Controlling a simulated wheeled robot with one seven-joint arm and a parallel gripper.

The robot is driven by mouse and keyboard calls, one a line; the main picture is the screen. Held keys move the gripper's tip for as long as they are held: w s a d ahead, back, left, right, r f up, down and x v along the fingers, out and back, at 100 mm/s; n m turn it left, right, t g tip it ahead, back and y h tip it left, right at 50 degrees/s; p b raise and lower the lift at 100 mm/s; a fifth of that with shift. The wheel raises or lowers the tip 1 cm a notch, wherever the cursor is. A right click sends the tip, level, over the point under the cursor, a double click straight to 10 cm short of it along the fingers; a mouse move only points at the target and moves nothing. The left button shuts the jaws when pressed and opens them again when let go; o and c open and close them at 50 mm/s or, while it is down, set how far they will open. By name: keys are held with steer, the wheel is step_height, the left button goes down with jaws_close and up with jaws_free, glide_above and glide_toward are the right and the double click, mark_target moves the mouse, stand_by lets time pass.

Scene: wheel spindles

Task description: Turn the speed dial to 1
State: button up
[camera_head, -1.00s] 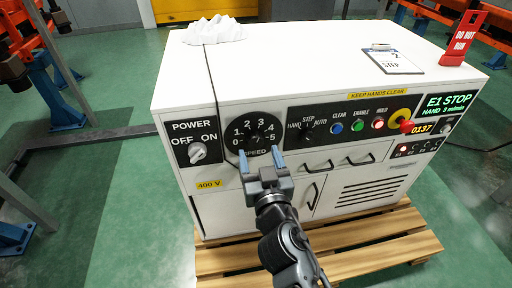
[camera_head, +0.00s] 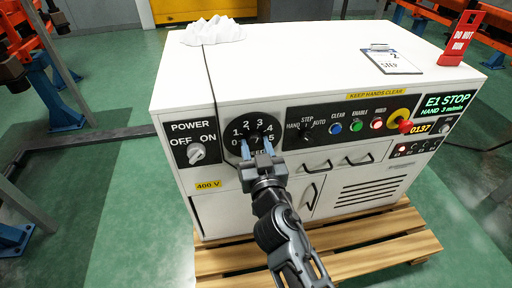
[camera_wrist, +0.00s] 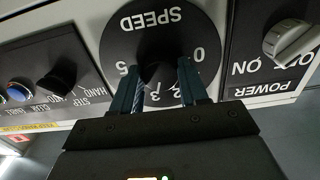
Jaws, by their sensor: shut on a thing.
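The speed dial (camera_head: 255,132) is a round black knob on a black plate marked 0 to 5, on the front of the white cabinet. My gripper (camera_head: 256,146) reaches it from the front and below, with its two blue-grey fingers on either side of the knob. In the wrist view, where the panel appears upside down, the dark knob (camera_wrist: 157,62) sits between the fingers of my gripper (camera_wrist: 158,78), and they are shut on it. The fingers cover part of the scale, and I cannot tell which number the dial points to.
The power switch (camera_head: 196,153) is left of the dial. The mode selector (camera_head: 307,132), several coloured buttons and a red emergency stop (camera_head: 406,127) are to the right. Drawer handles (camera_head: 318,167) stick out below. The cabinet stands on a wooden pallet (camera_head: 330,251).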

steer(key=c, duration=0.3)
steer(key=shift+c, duration=0.2)
steer(key=shift+n, duration=0.4)
steer(key=n, duration=0.5)
steer(key=shift+n, duration=0.3)
steer(key=n, duration=0.4)
steer(key=shift+n, duration=0.3)
steer(key=n+p, duration=0.1)
steer(key=n, duration=0.3)
steer(key=shift+n, duration=0.4)
steer(key=o, duration=1.1)
steer(key=shift+d, duration=0.1)
steer(key=shift+c, duration=0.2)
